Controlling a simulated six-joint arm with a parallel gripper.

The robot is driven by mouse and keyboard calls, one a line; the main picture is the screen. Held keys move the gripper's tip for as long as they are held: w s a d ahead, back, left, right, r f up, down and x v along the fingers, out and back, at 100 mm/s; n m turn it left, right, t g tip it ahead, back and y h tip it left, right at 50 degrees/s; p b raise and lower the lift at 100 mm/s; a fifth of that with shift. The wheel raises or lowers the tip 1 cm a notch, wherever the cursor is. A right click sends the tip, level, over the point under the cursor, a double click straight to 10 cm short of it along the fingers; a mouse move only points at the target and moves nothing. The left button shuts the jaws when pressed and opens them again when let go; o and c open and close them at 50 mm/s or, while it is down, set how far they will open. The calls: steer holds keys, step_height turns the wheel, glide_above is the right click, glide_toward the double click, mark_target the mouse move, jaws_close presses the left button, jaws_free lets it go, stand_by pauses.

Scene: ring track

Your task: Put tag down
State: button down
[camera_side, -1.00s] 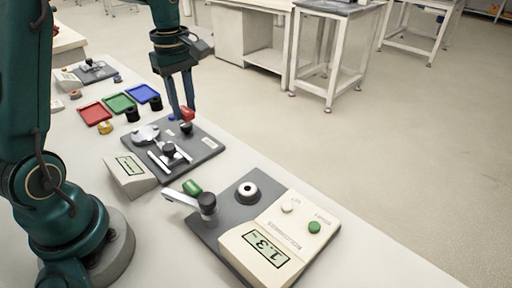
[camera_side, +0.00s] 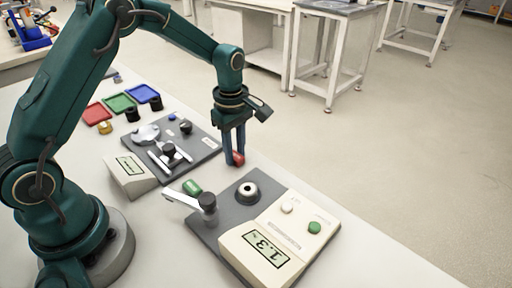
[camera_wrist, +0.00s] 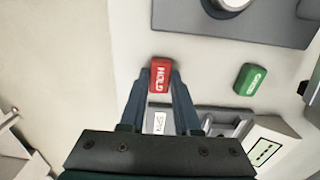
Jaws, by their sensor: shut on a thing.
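A red tag (camera_side: 238,158) marked HOLD is between the fingertips of my gripper (camera_side: 235,163), which is shut on it. The tag is low over the bare bench, in the gap between two instruments. I cannot tell whether it touches the bench. In the wrist view the red tag (camera_wrist: 160,74) shows its lettering up, with the gripper fingers (camera_wrist: 160,88) on its sides. A green tag (camera_side: 192,187) lies on the bench by the nearer instrument's lever; it also shows in the wrist view (camera_wrist: 250,80).
The nearer instrument (camera_side: 270,243) has a display, a lever and a black ring. A second instrument (camera_side: 190,150) on a dark plate lies behind. Red (camera_side: 96,113), green (camera_side: 119,103) and blue (camera_side: 143,93) trays stand farther back. The bench's right edge is close to my gripper.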

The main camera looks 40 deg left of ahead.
mark_target(235, 155)
steer(key=shift+f, duration=0.15)
steer(key=c, duration=0.6)
jaws_free()
step_height(235, 155, up, 11)
steer(key=s+d+r+m+t, duration=0.2)
steer(key=s+r+m, duration=0.5)
steer(key=shift+s+d+f+m+t, duration=0.2)
steer(key=shift+s+f+m+t, duration=0.35)
steer(key=shift+s+m, duration=1.3)
steer(key=shift+s+d+f+m+t, duration=0.3)
steer(key=shift+s+m+t, duration=0.35)
steer(key=shift+s+m, duration=1.1)
steer(key=shift+s+d+f+m+t, duration=0.15)
steer(key=shift+s+f+m+t, duration=0.4)
steer(key=shift+s+m, duration=1.3)
steer(key=shift+w, duration=0.1)
